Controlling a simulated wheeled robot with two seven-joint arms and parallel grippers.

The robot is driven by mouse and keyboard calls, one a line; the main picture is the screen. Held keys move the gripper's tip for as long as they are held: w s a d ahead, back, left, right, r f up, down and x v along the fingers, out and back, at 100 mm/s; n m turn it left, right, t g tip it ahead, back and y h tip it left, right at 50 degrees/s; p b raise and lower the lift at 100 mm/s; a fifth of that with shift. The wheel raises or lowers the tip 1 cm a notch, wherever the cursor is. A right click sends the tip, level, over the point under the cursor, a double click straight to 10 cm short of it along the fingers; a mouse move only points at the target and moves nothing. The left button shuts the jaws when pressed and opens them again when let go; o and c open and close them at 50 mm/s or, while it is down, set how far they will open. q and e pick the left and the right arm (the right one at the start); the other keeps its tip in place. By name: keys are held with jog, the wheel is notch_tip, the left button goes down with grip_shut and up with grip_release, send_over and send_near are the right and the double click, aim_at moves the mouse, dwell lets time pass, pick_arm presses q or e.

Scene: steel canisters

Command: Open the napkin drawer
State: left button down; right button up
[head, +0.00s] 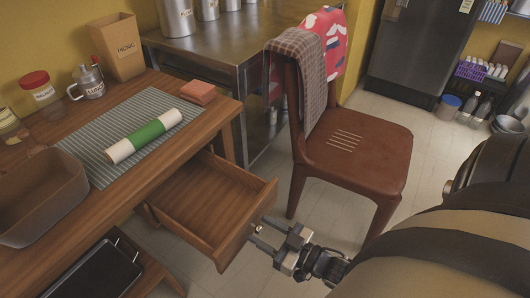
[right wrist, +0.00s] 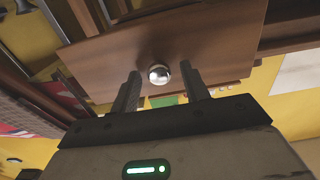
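The wooden drawer (head: 210,198) under the table is pulled well out, and its inside looks empty. Its front panel fills the middle of the right wrist view (right wrist: 215,60). A round shiny knob (right wrist: 159,74) sits on that front; it also shows small in the head view (head: 258,229). My right gripper (head: 268,236) is at the drawer front. In the right wrist view its two fingers (right wrist: 160,80) stand on either side of the knob, with a visible gap on each side, so it is open and not gripping. My left gripper is not in view.
The wooden table (head: 205,136) holds a striped mat (head: 82,145), a green-and-white roll (head: 145,138), a brown bin (head: 40,195) and canisters. A brown chair (head: 360,150) stands right of the drawer. Tiled floor (head: 330,220) is free between them.

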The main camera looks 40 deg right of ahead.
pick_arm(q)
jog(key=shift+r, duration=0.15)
pick_arm(e)
jog(key=v, duration=1.6)
jog(key=shift+w, duration=0.1)
jog(key=w+a+m+g+h, duration=0.1)
jog(key=w+a+g+h, duration=0.45)
jog(key=w, duration=0.55)
jog(key=s+a+r+g, duration=0.3)
jog(key=s+r+g, duration=0.3)
jog(key=r+g, duration=0.25)
pick_arm(q)
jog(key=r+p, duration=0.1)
jog(key=p, duration=0.2)
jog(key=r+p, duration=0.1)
jog(key=p, duration=0.2)
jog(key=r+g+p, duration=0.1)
jog(key=p, duration=0.2)
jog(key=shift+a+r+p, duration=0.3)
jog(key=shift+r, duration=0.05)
pick_arm(e)
jog(key=w+a+r+t+y, duration=0.3)
jog(key=w+a+r+t, duration=0.3)
jog(key=t, duration=0.1)
jog(key=shift+w+a+r+t, duration=0.25)
jog(key=shift+a+r+t, duration=0.05)
jog(key=shift+a+r, duration=0.1)
